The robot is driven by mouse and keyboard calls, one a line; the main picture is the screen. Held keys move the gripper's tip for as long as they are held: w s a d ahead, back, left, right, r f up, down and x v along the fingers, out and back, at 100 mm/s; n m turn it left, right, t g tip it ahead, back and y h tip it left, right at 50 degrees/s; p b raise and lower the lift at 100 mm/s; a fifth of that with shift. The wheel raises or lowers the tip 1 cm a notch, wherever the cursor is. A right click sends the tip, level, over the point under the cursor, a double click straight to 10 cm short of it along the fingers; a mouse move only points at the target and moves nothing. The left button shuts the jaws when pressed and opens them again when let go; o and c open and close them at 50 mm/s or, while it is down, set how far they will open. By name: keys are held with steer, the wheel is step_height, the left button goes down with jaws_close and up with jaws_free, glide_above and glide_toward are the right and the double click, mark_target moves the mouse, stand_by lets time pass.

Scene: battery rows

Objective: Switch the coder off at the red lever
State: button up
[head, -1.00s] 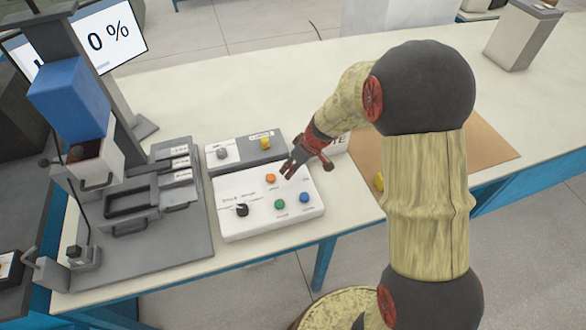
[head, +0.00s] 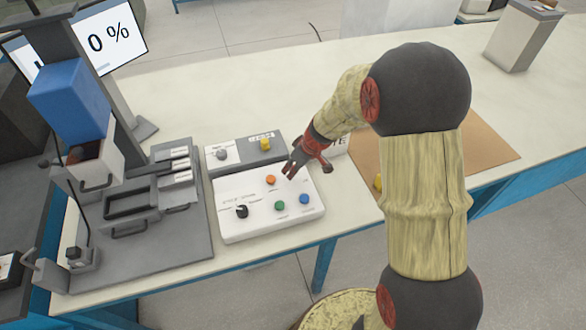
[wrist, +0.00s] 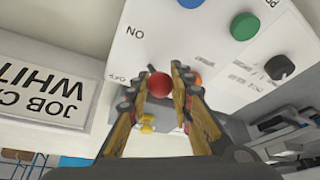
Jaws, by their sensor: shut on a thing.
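The white control box (head: 232,228) stands on the bench, and my gripper (head: 290,170) reaches over its right part from above. In the wrist view, the red lever's round knob (wrist: 160,85) sits between the two fingertips of my gripper (wrist: 161,84), which is shut on it. The knob shows close to the OFF label, with the ON label farther up the picture. The lever's shaft is hidden below the knob. In the head view my fingers hide the lever.
The box also carries an orange button (head: 270,180), a green button (head: 280,205), a blue button (head: 304,199) and a black dial (head: 241,211). Behind it is a grey panel with a yellow knob (head: 265,144). A job card sign (wrist: 45,90) stands close beside my gripper. A screen (head: 112,38) reads 0 %.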

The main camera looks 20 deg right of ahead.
jaws_close()
steer(key=shift+r+p, duration=0.2)
steer(key=shift+p, duration=0.4)
steer(key=shift+w+g+p, duration=0.1)
steer(key=shift+g+p, duration=0.2)
steer(key=shift+p, duration=0.15)
steer(key=g+p, duration=0.1)
steer(key=p, duration=0.3)
steer(key=shift+w+r, duration=0.3)
steer(key=shift+w, duration=0.1)
steer(key=w+g+p, duration=0.1)
steer(key=p, duration=0.1)
steer(key=g+p, duration=0.1)
steer(key=p, duration=0.2)
steer(key=shift+w+m+g, duration=0.3)
steer(key=shift+w+g, duration=0.05)
steer(key=shift+g, duration=0.05)
steer(key=w+g, duration=0.1)
steer(key=g+p, duration=0.1)
steer(key=shift+w+f+g+p, duration=0.3)
steer(key=shift+w+g, duration=0.1)
steer(key=shift+w+f+m+g+b, duration=0.2)
steer(key=shift+w+g, duration=0.15)
steer(key=shift+g, duration=0.25)
steer(key=shift+w+f+m+g+b, duration=0.1)
steer(key=shift+w+g+b, duration=0.1)
steer(key=shift+w+g, duration=0.3)
steer(key=shift+r+g, duration=0.1)
steer(key=shift+g, duration=0.2)
